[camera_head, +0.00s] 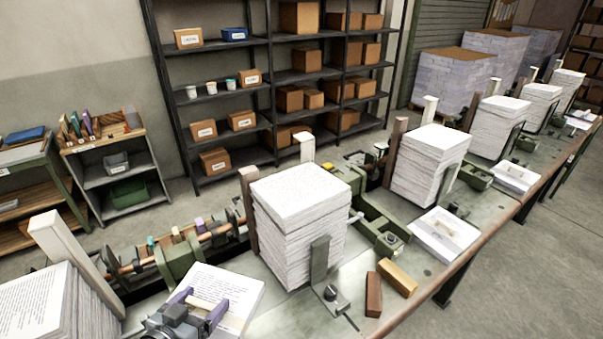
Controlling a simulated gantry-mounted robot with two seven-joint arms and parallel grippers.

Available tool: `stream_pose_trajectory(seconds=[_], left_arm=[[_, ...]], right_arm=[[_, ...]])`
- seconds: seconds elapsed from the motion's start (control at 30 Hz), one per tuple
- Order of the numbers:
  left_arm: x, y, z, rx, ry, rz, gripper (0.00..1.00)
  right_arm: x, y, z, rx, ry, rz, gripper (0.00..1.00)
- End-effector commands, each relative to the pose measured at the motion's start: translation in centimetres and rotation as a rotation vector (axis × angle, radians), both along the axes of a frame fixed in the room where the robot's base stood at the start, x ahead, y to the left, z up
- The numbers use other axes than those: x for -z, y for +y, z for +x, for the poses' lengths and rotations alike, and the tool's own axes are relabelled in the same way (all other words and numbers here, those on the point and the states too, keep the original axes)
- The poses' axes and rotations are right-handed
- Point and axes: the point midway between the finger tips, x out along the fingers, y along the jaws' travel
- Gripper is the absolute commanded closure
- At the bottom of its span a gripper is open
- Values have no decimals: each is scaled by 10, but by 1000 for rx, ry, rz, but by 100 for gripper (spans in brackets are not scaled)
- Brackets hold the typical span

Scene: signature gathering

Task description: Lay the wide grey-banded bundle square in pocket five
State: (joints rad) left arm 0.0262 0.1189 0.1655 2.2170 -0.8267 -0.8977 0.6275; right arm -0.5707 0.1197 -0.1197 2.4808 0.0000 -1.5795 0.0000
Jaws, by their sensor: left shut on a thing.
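My left gripper (199,304), with purple fingers, is low in the head view, left of centre. It is shut on a pale raised piece on top of a flat white bundle (240,293) with printed text. I cannot make out a grey band, and the gripper hides part of the bundle. Similar flat bundles (462,235) (527,181) lie further right along the bench. I cannot tell which place is pocket five. My right gripper is not in view.
Tall paper stacks (428,170) stand along the green bench (400,297), with upright posts and metal brackets (322,275) beside them. Two small wooden blocks (397,278) (373,295) lie near the front edge. A rod with coloured rings (200,235) runs behind the bundle.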

Motion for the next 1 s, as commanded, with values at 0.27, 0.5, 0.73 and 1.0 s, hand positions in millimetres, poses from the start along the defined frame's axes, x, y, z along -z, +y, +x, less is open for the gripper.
stream_pose_trajectory(seconds=[0.27, 0.5, 0.73, 1.0], left_arm=[[-60, 0, 0, 0, -4, -1, 72], [-107, 0, 0, 0, -3, -1, 72], [-122, 0, 2, 2, -9, 10, 72], [-126, -1, 4, 4, -17, 10, 72]], right_arm=[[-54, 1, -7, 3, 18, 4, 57], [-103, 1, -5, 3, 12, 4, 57], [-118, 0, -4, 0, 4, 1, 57], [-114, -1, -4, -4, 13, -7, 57]])
